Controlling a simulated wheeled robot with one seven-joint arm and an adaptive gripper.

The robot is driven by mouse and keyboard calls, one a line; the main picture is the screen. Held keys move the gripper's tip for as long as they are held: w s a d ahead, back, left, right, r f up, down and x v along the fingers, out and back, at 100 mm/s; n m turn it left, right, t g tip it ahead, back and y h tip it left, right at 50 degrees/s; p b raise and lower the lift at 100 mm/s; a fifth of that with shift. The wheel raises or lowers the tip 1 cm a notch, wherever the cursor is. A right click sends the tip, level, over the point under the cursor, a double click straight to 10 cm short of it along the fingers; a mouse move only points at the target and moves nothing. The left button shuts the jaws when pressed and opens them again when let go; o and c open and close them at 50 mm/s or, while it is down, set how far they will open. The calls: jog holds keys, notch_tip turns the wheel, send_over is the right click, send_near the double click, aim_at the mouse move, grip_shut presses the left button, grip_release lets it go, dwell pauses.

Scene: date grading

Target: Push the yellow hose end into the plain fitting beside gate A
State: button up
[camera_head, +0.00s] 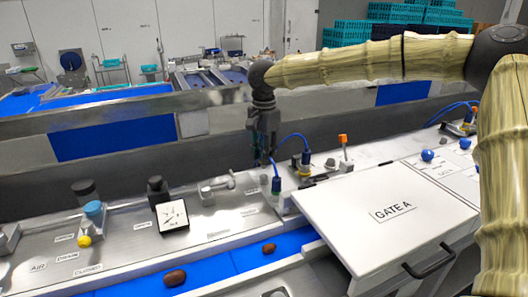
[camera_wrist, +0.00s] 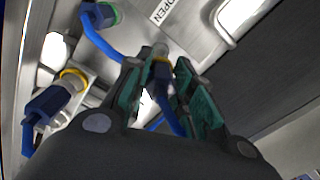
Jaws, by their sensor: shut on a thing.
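My gripper (camera_head: 263,154) is above the steel panel, left of the gate A cover (camera_head: 365,212). In the wrist view my gripper (camera_wrist: 160,85) is shut on the yellow hose end (camera_wrist: 160,67), a yellow-banded end with blue hose (camera_wrist: 172,116) running back between the fingers. A grey metal piece (camera_wrist: 161,50) shows just ahead of the yellow band. I cannot tell whether it is the hose end's tip or the plain fitting, or whether the end is seated. The head view does not show the held end clearly.
A green-ringed blue connector (camera_wrist: 108,14) sits close by; it also shows in the head view (camera_head: 276,184). A yellow-ringed fitting (camera_wrist: 72,80) with a blue plug is beside my fingers. A gauge (camera_head: 172,215) stands left. Dates (camera_head: 175,277) lie on the blue belt (camera_head: 225,268).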

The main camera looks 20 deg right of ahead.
aim_at(264, 168)
jog(key=shift+f, duration=0.95)
jog(key=shift+f+p, duration=0.15)
jog(key=shift+p, duration=0.95)
dwell(1.3)
jog(key=shift+f, duration=1.3)
dwell(1.6)
jog(key=o, duration=0.3)
jog(key=o, duration=0.8)
jog(key=shift+c, duration=0.2)
jog(key=shift+o, duration=0.4)
jog(key=shift+o, duration=1.2)
